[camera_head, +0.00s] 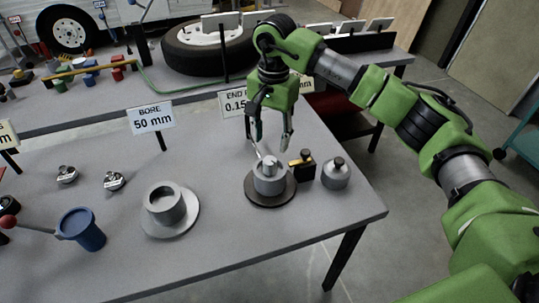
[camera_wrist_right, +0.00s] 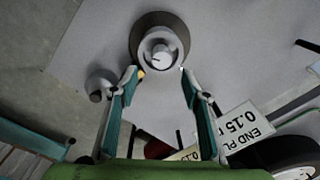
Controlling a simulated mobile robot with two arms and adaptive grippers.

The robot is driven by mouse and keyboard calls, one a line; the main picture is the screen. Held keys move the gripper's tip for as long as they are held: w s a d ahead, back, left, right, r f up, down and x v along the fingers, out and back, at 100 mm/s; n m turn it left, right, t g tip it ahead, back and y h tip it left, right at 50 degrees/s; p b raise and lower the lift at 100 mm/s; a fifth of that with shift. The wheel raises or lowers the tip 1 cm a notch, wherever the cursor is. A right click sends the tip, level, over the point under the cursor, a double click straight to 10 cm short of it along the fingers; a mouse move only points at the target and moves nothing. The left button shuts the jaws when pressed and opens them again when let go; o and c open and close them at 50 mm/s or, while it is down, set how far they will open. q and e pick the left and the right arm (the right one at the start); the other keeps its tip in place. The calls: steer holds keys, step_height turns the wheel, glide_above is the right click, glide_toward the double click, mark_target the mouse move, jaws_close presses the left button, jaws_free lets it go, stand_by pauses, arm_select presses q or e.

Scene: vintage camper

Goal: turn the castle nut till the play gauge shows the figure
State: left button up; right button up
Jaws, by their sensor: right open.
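A grey hub (camera_head: 269,184) stands upright on a dark round base (camera_head: 270,201) near the right end of the table. A smaller round piece, apparently the castle nut (camera_head: 269,166), sits on top at its centre. It shows from above in the wrist view (camera_wrist_right: 160,55); its slots are too small to make out. My right gripper (camera_head: 273,146) is open and empty, pointing down, its fingertips above the hub and apart from it. A small black block with a yellow piece (camera_head: 303,166), perhaps the play gauge, stands right beside the hub; no reading is legible. My left gripper is out of view.
An "END PL… 0.15" sign (camera_head: 232,103) stands behind the gripper. A grey weight-like piece (camera_head: 336,174) stands close right. A flanged grey ring (camera_head: 168,206), a blue cup (camera_head: 82,230) and a "BORE 50 mm" sign (camera_head: 151,118) are left. The front middle table is clear.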

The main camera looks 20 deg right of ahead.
glide_above(270, 161)
step_height(270, 161, down, 4)
steer(key=shift+f+p, duration=0.1)
steer(key=shift+p, duration=0.25)
step_height(270, 161, down, 3)
steer(key=shift+f+p, duration=0.15)
steer(key=shift+p, duration=0.2)
steer(key=shift+f, duration=0.5)
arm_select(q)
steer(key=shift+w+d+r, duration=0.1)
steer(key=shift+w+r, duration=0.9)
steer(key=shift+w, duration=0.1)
arm_select(e)
steer(key=c, duration=1.1)
